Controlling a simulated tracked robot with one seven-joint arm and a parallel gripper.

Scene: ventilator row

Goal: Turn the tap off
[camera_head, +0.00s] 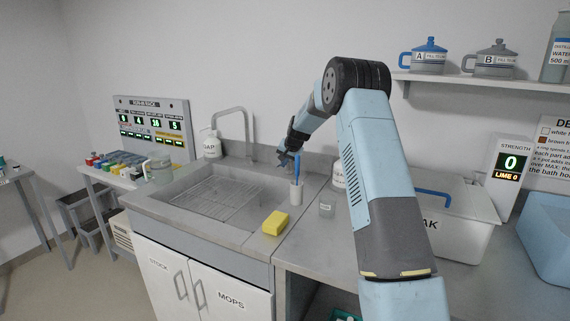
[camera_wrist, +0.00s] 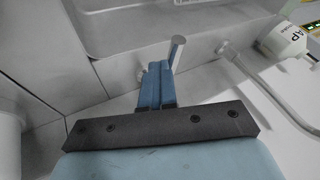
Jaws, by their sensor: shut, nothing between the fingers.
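My gripper (camera_head: 285,160) is above the back right of the sink, right of the tap's spout (camera_head: 246,130). In the wrist view its blue fingers (camera_wrist: 156,84) are together, with nothing between them. A grey metal rod (camera_wrist: 178,51), which looks like the tap's lever, stands up close beside the fingertips, partly behind them; I cannot tell whether they touch. The bent spout also shows in the wrist view (camera_wrist: 265,85), right of the fingers. The sink (camera_head: 215,197) holds a wire rack. I cannot make out running water.
A yellow sponge (camera_head: 276,223) lies on the sink's front edge. A soap bottle (camera_head: 212,145) stands left of the spout, and a lidded box (camera_head: 455,215) stands right of my arm.

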